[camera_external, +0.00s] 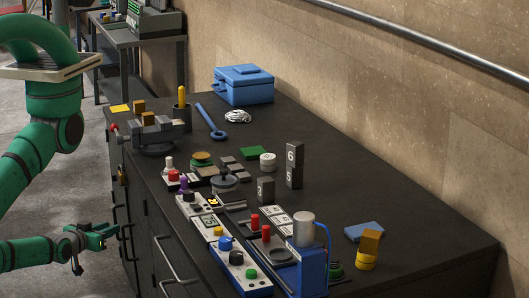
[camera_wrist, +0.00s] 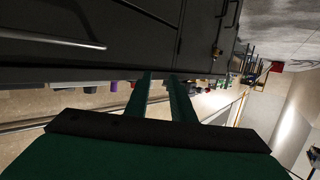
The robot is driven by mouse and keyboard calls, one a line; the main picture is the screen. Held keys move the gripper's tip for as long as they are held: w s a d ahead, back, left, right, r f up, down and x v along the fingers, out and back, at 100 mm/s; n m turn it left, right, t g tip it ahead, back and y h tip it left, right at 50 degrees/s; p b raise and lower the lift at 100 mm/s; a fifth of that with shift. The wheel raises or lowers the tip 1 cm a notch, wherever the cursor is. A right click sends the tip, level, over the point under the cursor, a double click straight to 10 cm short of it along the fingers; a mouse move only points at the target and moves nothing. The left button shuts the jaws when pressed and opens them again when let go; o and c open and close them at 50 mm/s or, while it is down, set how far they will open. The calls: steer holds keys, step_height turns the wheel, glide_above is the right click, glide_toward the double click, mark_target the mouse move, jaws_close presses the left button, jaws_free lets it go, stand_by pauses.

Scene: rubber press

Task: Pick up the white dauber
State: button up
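The white dauber is most likely the small pale upright piece (camera_external: 168,163) near the left edge of the dark bench top, beside a red-topped dauber (camera_external: 173,175) and a purple one (camera_external: 183,184). My gripper (camera_external: 98,245) is in front of the bench's left side, below the top and apart from the daubers. Its fingers are spread with nothing between them. In the wrist view the two green fingers (camera_wrist: 160,80) stand apart, with the dark drawer front above them. I cannot make out the white dauber in the wrist view.
The bench (camera_external: 400,230) has drawer handles (camera_external: 177,258) facing my arm. A vise (camera_external: 155,133), a blue toolbox (camera_external: 244,85), grey blocks (camera_external: 294,165), a press (camera_external: 305,255) and a button box (camera_external: 240,270) crowd its top. The back right is clearer.

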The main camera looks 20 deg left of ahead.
steer(key=w+a+f+n, duration=0.1)
steer(key=w+a+n, duration=0.2)
steer(key=w, duration=0.6)
steer(key=h, duration=0.4)
glide_toward(169, 165)
steer(key=shift+w+a+r, duration=0.15)
steer(key=shift+w+a, duration=0.35)
steer(key=shift+w, duration=0.05)
steer(key=shift+w+a+r, duration=0.2)
steer(key=shift+w+a, duration=0.3)
steer(key=w+d+m, duration=0.1)
steer(key=m, duration=0.1)
steer(key=w+d+m+g, duration=0.1)
steer(key=w+m, duration=0.1)
steer(key=shift+w+d+g+h, duration=0.15)
steer(key=shift+w+g+h, duration=0.05)
steer(key=shift+g+h, duration=0.1)
steer(key=shift+w+d+r+m+g, duration=0.15)
steer(key=shift+w+m+g, duration=0.1)
steer(key=shift+w+m, duration=0.3)
steer(key=shift+w+d+m+g, duration=0.2)
steer(key=shift+w+m+g, duration=0.1)
steer(key=shift+m, duration=0.35)
steer(key=shift+x, duration=3.75)
steer(key=shift+a, duration=0.1)
jaws_close()
